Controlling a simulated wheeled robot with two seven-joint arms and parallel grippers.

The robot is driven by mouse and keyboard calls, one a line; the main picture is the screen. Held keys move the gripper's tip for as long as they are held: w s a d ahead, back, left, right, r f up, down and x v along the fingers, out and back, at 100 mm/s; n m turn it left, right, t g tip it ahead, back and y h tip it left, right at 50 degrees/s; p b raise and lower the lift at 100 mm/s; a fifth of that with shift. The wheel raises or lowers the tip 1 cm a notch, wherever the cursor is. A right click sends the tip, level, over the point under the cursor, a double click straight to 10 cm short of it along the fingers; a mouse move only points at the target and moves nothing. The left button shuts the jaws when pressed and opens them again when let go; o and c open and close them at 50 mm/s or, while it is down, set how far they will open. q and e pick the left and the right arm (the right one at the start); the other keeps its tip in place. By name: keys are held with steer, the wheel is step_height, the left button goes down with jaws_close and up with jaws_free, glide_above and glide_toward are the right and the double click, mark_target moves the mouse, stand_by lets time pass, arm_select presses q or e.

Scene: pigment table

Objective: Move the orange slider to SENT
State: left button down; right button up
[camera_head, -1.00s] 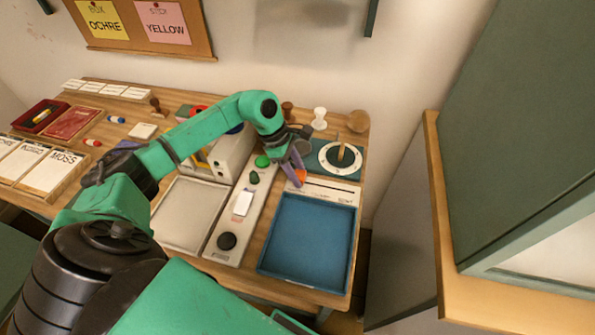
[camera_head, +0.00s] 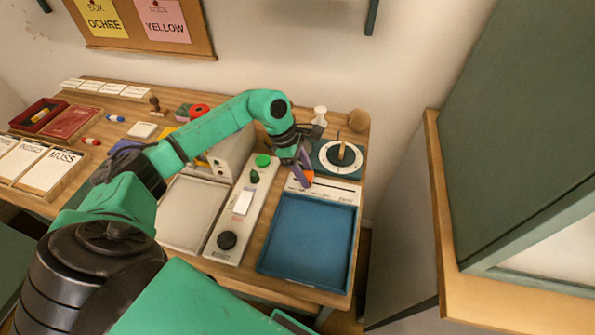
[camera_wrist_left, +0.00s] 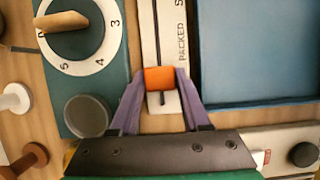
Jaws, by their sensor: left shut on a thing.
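The orange slider (camera_head: 309,177) sits on a white strip (camera_head: 335,191) with a dark slot, behind the blue tray. In the left wrist view the orange slider (camera_wrist_left: 159,79) is between the two purple fingers of my left gripper (camera_wrist_left: 160,78), which is shut on it. A short piece of slot shows below the slider, and a longer piece runs up past it. The word PACKED is printed beside the slot, and a cut-off label starting with S is farther up. My left gripper (camera_head: 305,174) reaches down at the strip's left part. My right gripper is not in view.
A numbered dial (camera_head: 340,160) on a green plate stands close behind the strip. The blue tray (camera_head: 308,238) lies in front. A grey panel with buttons (camera_head: 228,240) is to the left. A white stamp (camera_head: 320,115) and a round wooden knob (camera_head: 359,121) stand behind.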

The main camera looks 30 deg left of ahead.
mark_target(354, 191)
arm_select(q)
steer(key=w+d, duration=0.1)
steer(key=d, duration=0.2)
steer(key=w+d+b, duration=0.1)
steer(key=d, duration=0.3)
steer(key=w+d+b, duration=0.1)
steer(key=d, duration=0.3)
steer(key=shift+r, duration=0.15)
steer(key=c, duration=0.6)
jaws_free()
steer(key=shift+c, duration=0.2)
steer(key=shift+d, duration=0.15)
steer(key=b+v, duration=0.2)
steer(key=v, duration=1.2)
steer(key=shift+s+a+r, duration=0.15)
steer(key=shift+a+r, duration=0.05)
steer(key=shift+a, duration=0.05)
